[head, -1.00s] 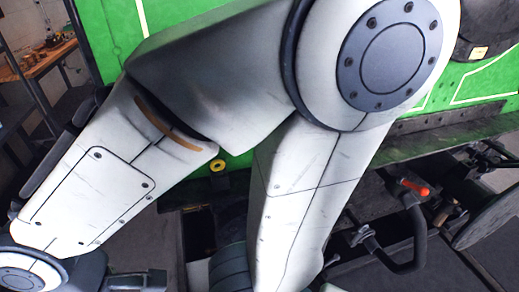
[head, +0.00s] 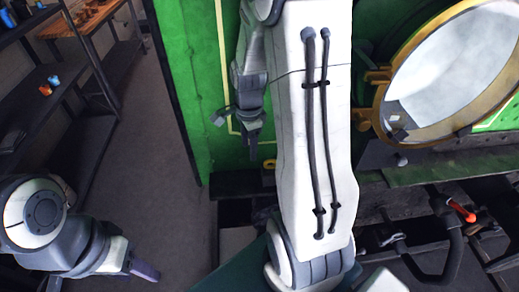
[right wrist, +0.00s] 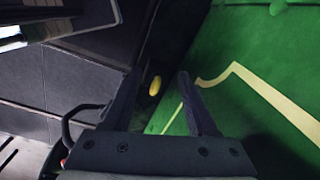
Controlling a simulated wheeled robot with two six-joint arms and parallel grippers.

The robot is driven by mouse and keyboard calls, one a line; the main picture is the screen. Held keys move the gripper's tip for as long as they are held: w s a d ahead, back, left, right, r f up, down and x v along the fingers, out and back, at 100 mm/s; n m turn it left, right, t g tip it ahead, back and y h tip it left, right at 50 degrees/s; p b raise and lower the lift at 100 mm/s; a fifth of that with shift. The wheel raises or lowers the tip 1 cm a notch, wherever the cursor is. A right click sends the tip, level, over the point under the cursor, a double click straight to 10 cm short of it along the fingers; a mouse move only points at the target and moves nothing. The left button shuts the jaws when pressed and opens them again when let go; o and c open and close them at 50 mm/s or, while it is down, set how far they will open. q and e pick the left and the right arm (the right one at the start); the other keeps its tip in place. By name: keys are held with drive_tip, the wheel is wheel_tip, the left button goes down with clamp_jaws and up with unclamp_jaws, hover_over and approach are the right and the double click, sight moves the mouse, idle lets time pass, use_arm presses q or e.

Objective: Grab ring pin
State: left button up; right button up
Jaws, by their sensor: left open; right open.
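The ring pin (head: 269,164) is a small yellow ring at the lower edge of the green tram side, partly covered by my arm in the head view. In the right wrist view the yellow ring pin (right wrist: 155,86) appears between the two fingers, seemingly beyond them and not gripped. My right gripper (head: 253,150) points down just above and left of the ring pin. Its open fingers also show in the right wrist view (right wrist: 159,75). My left gripper (head: 146,270) is open and empty at the lower left, far from the ring pin.
The green tram side (head: 190,90) stands close to my right gripper. A round brass-rimmed window (head: 384,107) stands to the right. An orange-tipped lever (head: 462,210) is at the lower right. Shelves (head: 85,60) line the left, with clear floor (head: 150,150) between.

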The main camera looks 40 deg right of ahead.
drive_tip(key=d+m, duration=0.4)
drive_tip(key=d, duration=0.1)
drive_tip(key=p, duration=0.2)
hover_over(266, 162)
drive_tip(key=f, duration=0.5)
drive_tip(key=shift+w, duration=0.3)
drive_tip(key=f, duration=0.1)
drive_tip(key=f+p, duration=0.1)
drive_tip(key=f, duration=0.3)
drive_tip(key=shift+s+d, duration=0.1)
drive_tip(key=shift+s, duration=0.15)
drive_tip(key=shift+f+p, duration=0.3)
drive_tip(key=shift+f, duration=0.2)
clamp_jaws()
